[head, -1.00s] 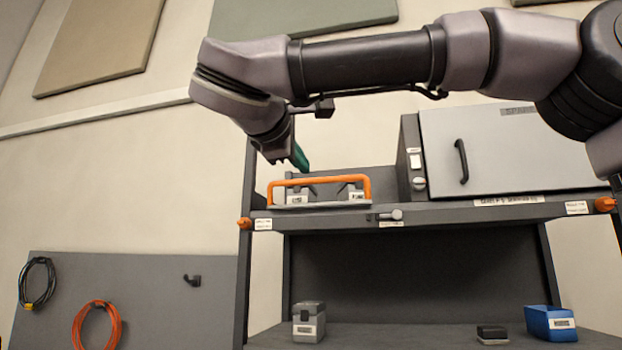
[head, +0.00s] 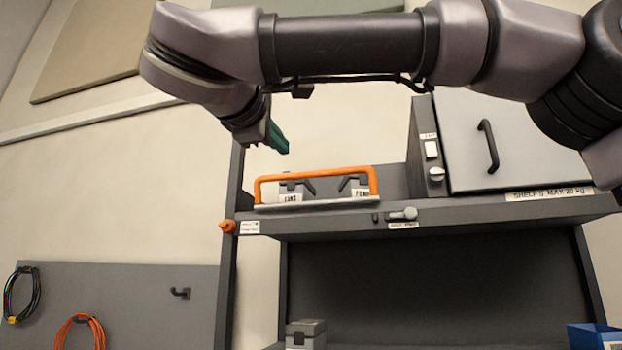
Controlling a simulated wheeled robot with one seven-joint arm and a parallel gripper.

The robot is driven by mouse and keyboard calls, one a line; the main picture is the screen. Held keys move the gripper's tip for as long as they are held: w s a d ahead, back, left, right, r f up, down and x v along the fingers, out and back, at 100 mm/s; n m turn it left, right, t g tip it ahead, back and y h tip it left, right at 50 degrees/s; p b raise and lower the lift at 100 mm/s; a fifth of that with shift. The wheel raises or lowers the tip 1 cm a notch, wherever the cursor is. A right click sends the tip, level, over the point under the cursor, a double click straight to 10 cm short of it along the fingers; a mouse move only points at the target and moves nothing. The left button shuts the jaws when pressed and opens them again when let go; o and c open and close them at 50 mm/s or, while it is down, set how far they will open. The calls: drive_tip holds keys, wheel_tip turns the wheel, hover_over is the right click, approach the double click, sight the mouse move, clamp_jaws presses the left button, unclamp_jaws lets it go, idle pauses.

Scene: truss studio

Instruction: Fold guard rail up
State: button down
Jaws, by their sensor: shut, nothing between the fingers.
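The guard rail (head: 318,175) is an orange U-shaped bar at the left front of the upper shelf (head: 330,223). Its long bar shows above the shelf edge, with a short leg down at each end. Two dark clips with white labels show behind and below the bar. My gripper (head: 280,148) has green fingers pointing down, above the rail's left part in the picture. The fingers are shut and empty, with a gap to the bar in this view. How far in front of or behind the rail they are, I cannot tell.
A grey cabinet (head: 535,145) with a dark handle stands right of the rail. A small latch-like lever (head: 403,214) sits on the shelf's front edge. A grey box (head: 305,334) and a blue bin (head: 594,337) are below.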

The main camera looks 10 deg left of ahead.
sight(309, 172)
drive_tip(key=w, duration=1)
drive_tip(key=w+d+r, duration=0.1)
drive_tip(key=w, duration=0.3)
drive_tip(key=shift+w+d, duration=0.1)
drive_tip(key=shift+w, duration=0.3)
drive_tip(key=shift+w, duration=0.1)
drive_tip(key=shift+w+d+r+g, duration=0.1)
drive_tip(key=shift+w+r+g, duration=0.2)
drive_tip(key=shift+g, duration=0.2)
drive_tip(key=shift+w+r+g+y, duration=0.35)
drive_tip(key=shift+w+g, duration=0.3)
drive_tip(key=shift+g, duration=0.55)
